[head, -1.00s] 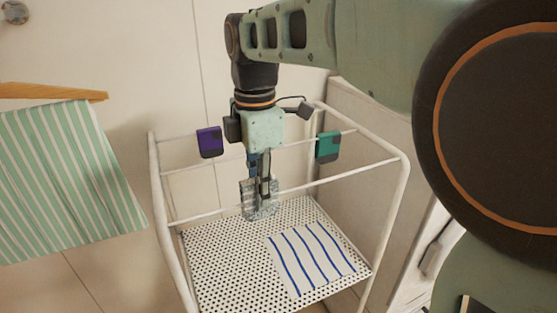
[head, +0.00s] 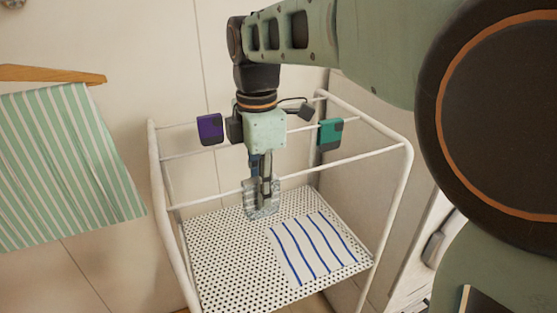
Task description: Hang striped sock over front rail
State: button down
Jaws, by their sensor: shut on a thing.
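A small grey piece of cloth with faint light markings, which looks like the striped sock (head: 250,208), is at my gripper (head: 266,196). The gripper points straight down and is shut on it. The cloth is at the front rail (head: 340,163) of the white cart, left of the rail's middle. Its top edge is about level with the rail and its lower part reaches below it. The fingers cover part of the cloth, so I cannot tell whether it lies over the rail or only in front of it.
A white cloth with blue stripes (head: 296,240) lies flat on the perforated tray (head: 215,255). A green striped cloth (head: 65,170) hangs from a wooden bar (head: 50,75) at left.

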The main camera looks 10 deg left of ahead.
jog(key=c, duration=1.8)
grip_release()
jog(key=shift+o, duration=0.2)
